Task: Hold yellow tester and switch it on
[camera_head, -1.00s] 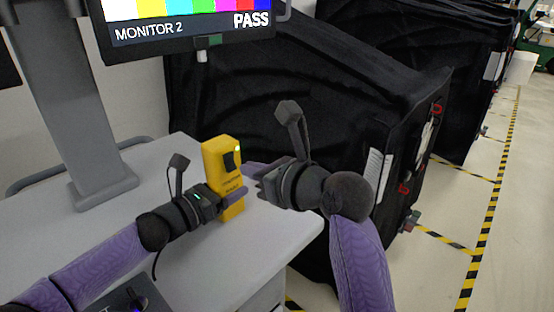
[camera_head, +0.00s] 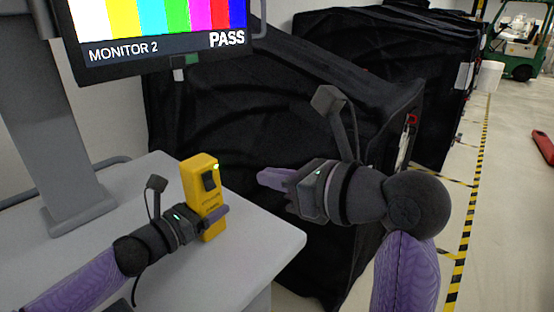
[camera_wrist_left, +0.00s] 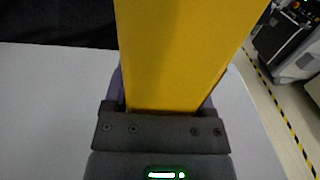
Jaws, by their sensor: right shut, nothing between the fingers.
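The yellow tester (camera_head: 204,188) stands upright over the grey table, with a black switch and a lit green light on its upper face. My left gripper (camera_head: 214,216) is shut on its lower part. In the left wrist view the tester (camera_wrist_left: 178,50) fills the middle, between the fingers of the left gripper (camera_wrist_left: 163,105). My right gripper (camera_head: 265,177) is shut and empty, to the right of the tester and apart from it, its fingers pointing left toward it. Whether the tester's base touches the table cannot be told.
The grey table (camera_head: 258,240) has bare room in front of and right of the tester. A monitor (camera_head: 160,40) showing PASS hangs above on a grey post. Black covered carts (camera_head: 290,110) stand behind and right. A yellow-black floor line (camera_head: 470,190) runs at the right.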

